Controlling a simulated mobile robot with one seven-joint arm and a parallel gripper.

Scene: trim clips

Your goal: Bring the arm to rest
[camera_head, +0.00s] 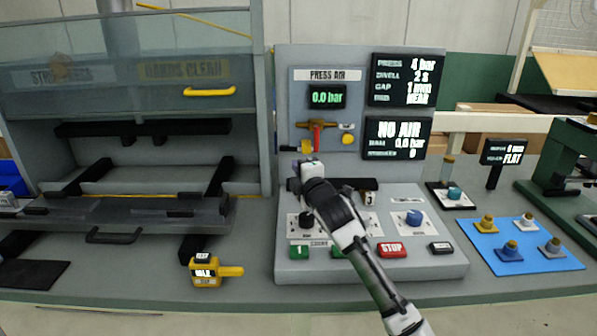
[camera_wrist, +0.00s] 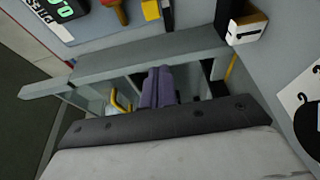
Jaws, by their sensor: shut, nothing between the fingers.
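My arm reaches up from the lower right in the head view, and my gripper (camera_head: 308,172) is in front of the press-air panel, just below the red and yellow air valve (camera_head: 318,130). In the wrist view the purple fingers of my gripper (camera_wrist: 158,88) are together with nothing between them. The arm hangs over the sloped control box (camera_head: 300,268) and hides part of its face. I cannot tell from these views whether the fingers touch the panel.
The control box carries knobs, a green button (camera_head: 299,251) and a red STOP button (camera_head: 392,250). The press guard (camera_head: 130,60) stands at left. A yellow hand tool (camera_head: 206,271) lies on the bench. A blue mat (camera_head: 540,262) with several clips lies at right.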

